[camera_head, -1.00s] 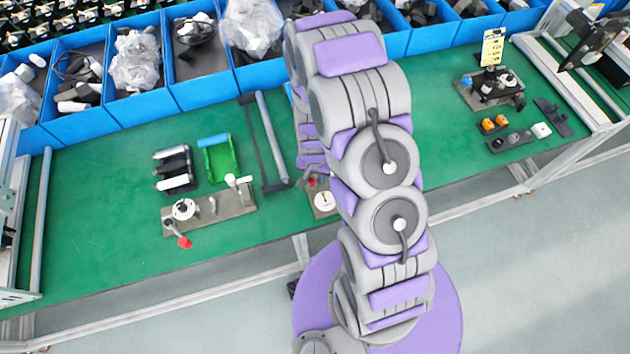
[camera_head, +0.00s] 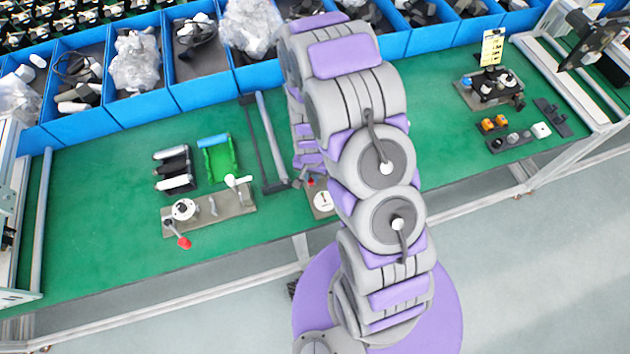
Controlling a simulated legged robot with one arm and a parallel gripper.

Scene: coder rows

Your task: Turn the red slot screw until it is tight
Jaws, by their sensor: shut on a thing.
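A small red piece (camera_head: 310,182), likely the head of the red slot screw, shows at the upper left of a brown plate just left of my arm. A white disc (camera_head: 323,201) with a dark mark lies on the same plate. My arm blocks the plate's right part. The lower end of my arm comes down behind the larger links. My gripper (camera_head: 307,176) is at that end, close above the red piece. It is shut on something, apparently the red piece. Its fingers are too small and too covered to make out the contact. The slot itself cannot be seen.
A second brown plate (camera_head: 234,205) at left carries a white round part and a red knob (camera_head: 184,243). A green tray (camera_head: 217,158) and a dark rack (camera_head: 265,140) stand behind. Blue bins (camera_head: 142,108) line the back. The mat's left part is clear.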

